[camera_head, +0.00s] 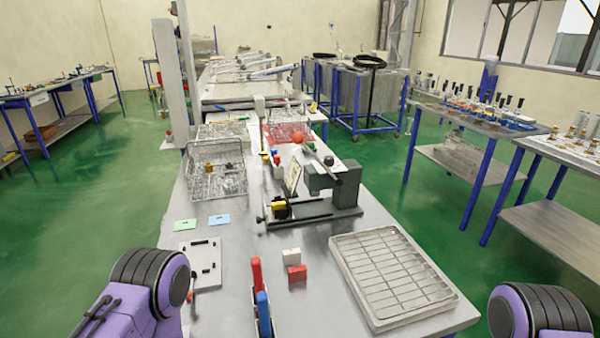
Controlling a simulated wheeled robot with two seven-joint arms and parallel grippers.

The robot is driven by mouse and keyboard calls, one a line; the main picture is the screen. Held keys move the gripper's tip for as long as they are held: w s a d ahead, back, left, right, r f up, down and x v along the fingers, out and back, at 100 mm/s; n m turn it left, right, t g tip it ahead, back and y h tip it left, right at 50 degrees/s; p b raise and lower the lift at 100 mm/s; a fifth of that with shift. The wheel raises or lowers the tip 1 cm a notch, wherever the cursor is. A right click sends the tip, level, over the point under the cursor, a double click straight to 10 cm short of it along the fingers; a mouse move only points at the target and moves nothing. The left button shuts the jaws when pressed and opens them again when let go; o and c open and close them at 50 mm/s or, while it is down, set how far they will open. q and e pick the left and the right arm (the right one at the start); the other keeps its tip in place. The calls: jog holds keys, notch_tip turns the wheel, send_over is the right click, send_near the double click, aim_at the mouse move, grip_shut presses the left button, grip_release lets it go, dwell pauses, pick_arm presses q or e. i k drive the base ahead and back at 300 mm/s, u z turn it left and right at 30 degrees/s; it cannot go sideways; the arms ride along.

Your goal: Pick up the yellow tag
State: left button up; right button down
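I cannot make out a plain yellow tag lying on the table. A flat green tag (184,225) and a flat light blue tag (219,220) lie side by side on the left of the table. A pale cream upright plate (293,176) stands by the grey press-like machine (335,185); I cannot tell whether it is a tag. A yellow block-like part (280,209) sits at the machine's front left. Purple links of my arms show at the lower left and lower right corners. Neither gripper shows.
A metal tray with a grid (392,275) lies at the front right. Red and blue upright handles (262,305), white and red blocks (291,256) and a grey plate (201,262) are at the front. Wire baskets (215,170) stand farther back. The table (235,260) has bare patches between them.

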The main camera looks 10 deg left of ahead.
aim_at(281, 204)
jog(key=k, duration=1)
jog(key=u, duration=0.65)
jog(key=i, duration=1.15)
jog(key=z, duration=0.4)
